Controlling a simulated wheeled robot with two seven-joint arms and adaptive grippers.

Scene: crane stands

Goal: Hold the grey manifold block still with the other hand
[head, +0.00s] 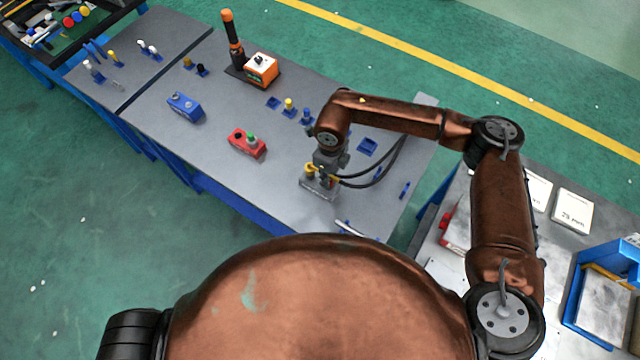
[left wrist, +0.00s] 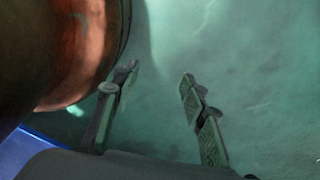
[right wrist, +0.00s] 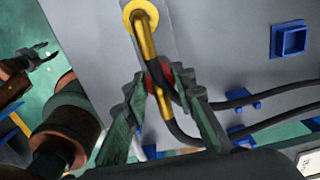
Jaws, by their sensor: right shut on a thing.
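The grey manifold block (head: 318,190) lies near the table's front edge, under my right gripper (head: 321,171). In the right wrist view the block (right wrist: 110,30) is a pale strip with a yellow ring and a yellow stem on it. There my right gripper (right wrist: 160,82) is shut around a red and yellow hose fitting (right wrist: 148,50), above the block; its exact contact is partly hidden. My left gripper (left wrist: 158,75) is open and empty, with green floor behind it. It also shows at the left of the right wrist view (right wrist: 38,58), away from the block. The head view does not show it.
Black hoses (head: 372,183) run right from the right gripper. A red block (head: 246,143), a blue block (head: 184,106) and an orange box (head: 262,69) stand on the grey table (head: 215,130). A blue square holder (head: 367,146) sits behind the gripper.

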